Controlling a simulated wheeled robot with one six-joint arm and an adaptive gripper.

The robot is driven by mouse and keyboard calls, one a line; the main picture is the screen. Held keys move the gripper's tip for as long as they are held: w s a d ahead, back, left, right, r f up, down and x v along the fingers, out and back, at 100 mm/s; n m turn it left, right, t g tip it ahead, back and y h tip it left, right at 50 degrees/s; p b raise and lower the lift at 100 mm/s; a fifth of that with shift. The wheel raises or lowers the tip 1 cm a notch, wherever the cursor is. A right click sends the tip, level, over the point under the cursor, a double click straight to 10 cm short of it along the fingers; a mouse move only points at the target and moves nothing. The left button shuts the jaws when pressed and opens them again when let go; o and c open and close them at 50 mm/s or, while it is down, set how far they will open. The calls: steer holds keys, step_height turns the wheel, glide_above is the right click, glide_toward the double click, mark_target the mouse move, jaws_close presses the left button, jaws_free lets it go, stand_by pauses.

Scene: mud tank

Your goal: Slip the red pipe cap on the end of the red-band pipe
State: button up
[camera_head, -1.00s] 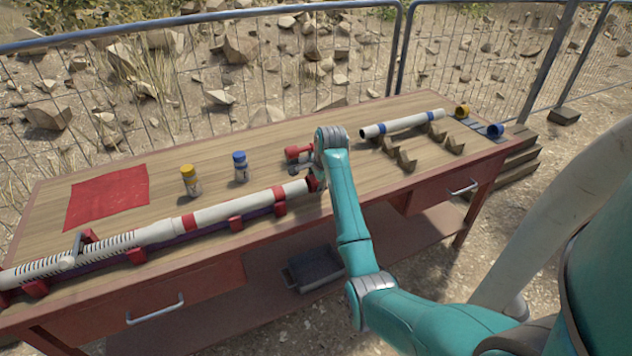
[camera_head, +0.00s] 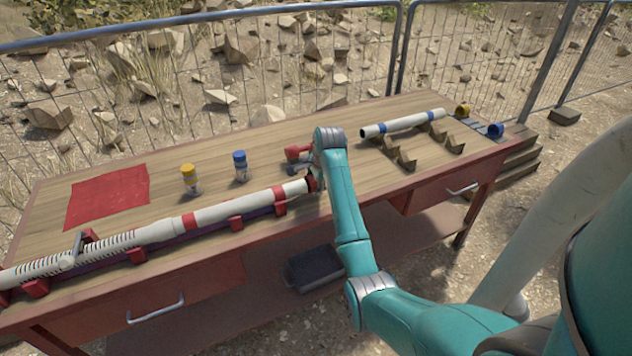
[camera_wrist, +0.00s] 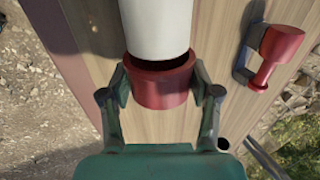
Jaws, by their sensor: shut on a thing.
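The red-band pipe (camera_head: 240,207) is white and lies along the table's front in red supports, its free end pointing right. My gripper (camera_wrist: 160,85) is shut on the red pipe cap (camera_wrist: 163,90), with a finger on each side. The cap also shows in the head view (camera_head: 311,183), partly hidden by my arm, at the pipe's end. In the wrist view the white pipe end (camera_wrist: 155,28) lies over the cap's mouth, lined up with it. A dark crescent of the opening shows below the pipe end. How deep the pipe sits in the cap cannot be told.
A red tool (camera_wrist: 277,50) lies beside my gripper. A yellow-capped bottle (camera_head: 190,182) and a blue-capped bottle (camera_head: 240,168) stand behind the pipe. A blue-band pipe (camera_head: 405,123), yellow cap (camera_head: 462,110) and blue cap (camera_head: 495,130) are at right. A red cloth (camera_head: 108,197) lies left.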

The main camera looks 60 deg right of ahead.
mark_target(303, 182)
steer(key=shift+w+a, duration=0.6)
steer(key=shift+a, duration=0.35)
steer(key=shift+w+a, duration=0.55)
steer(key=shift+a, duration=0.4)
steer(key=o, duration=1)
steer(key=shift+r, duration=0.1)
steer(key=v, duration=1.2)
